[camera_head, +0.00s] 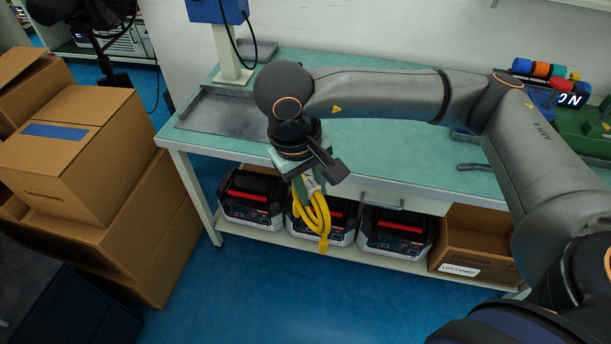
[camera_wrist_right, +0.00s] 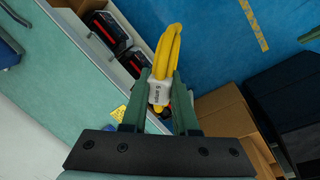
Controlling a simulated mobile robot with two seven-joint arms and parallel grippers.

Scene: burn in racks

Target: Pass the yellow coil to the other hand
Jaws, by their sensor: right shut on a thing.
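The yellow coil (camera_head: 316,220) is a looped yellow cable with a white tag around its top. It hangs below my right gripper (camera_head: 307,178), in front of the bench's front edge. In the right wrist view, the two green fingers of the right gripper (camera_wrist_right: 159,98) are shut on the coil at its white tag (camera_wrist_right: 158,92). The yellow loops (camera_wrist_right: 168,48) extend beyond the fingertips there.
A green-topped bench (camera_head: 400,158) stands behind the coil. Its lower shelf (camera_head: 375,259) holds several black-and-red cases (camera_head: 395,232) and an open cardboard box (camera_head: 475,240). Cardboard boxes (camera_head: 75,150) are stacked at left. Blue floor (camera_head: 270,300) is clear in front.

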